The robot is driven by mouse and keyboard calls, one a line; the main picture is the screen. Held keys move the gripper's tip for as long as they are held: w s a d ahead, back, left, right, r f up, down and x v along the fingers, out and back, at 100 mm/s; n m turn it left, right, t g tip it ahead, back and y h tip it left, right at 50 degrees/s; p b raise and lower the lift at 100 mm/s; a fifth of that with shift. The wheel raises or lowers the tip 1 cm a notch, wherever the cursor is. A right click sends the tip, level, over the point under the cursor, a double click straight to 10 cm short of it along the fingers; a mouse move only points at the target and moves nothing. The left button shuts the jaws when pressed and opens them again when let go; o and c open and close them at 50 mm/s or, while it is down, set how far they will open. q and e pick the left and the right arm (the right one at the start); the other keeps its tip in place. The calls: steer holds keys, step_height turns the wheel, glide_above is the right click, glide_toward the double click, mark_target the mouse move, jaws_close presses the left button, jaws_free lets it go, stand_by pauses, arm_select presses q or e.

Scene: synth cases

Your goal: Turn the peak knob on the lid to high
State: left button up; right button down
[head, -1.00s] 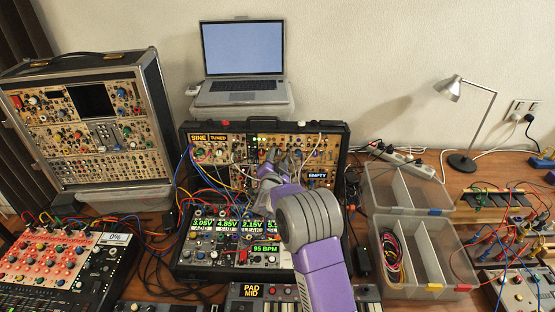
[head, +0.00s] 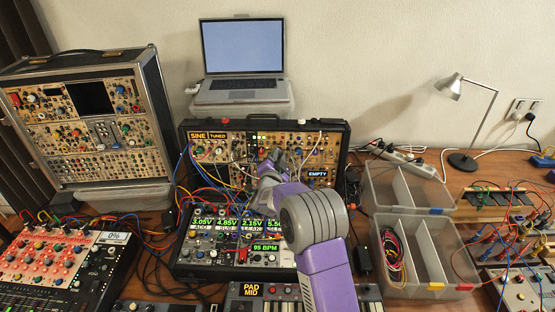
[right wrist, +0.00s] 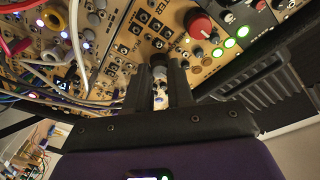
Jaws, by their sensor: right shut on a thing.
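The lid (head: 337,126) of the open synth case stands upright, filled with tan modules and small screens reading SINE, TUNED and EMPTY. My right gripper (head: 271,158) reaches its panel near the middle in the head view and hides part of it. In the right wrist view, the two dark fingers of my right gripper (right wrist: 159,83) are shut on a small grey-black knob (right wrist: 158,62) on the tan panel. I cannot read the knob's label or its setting. My left gripper is not in view.
Patch cables (right wrist: 75,45) hang beside the fingers in the right wrist view. A red knob (right wrist: 198,24) and lit green buttons (right wrist: 229,43) are close by. The case's lower half (head: 225,263) lies in front. Clear plastic bins (head: 432,240) stand at the right.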

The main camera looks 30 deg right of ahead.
steer(key=shift+d+r+m+g+y+b, duration=0.1)
steer(key=shift+m+g+y+b, duration=0.2)
steer(key=shift+m+b, duration=1.9)
steer(key=shift+a+r+m+g+y+b, duration=0.1)
steer(key=shift+m+g+y+b, duration=0.2)
steer(key=shift+m+b, duration=1.9)
steer(key=shift+d+r+m+g+y+b, duration=0.1)
steer(key=shift+m+g+y+b, duration=0.35)
steer(key=shift+m, duration=3.35)
steer(key=shift+t, duration=0.25)
steer(key=c, duration=1)
jaws_free()
steer(key=shift+v, duration=3.8)
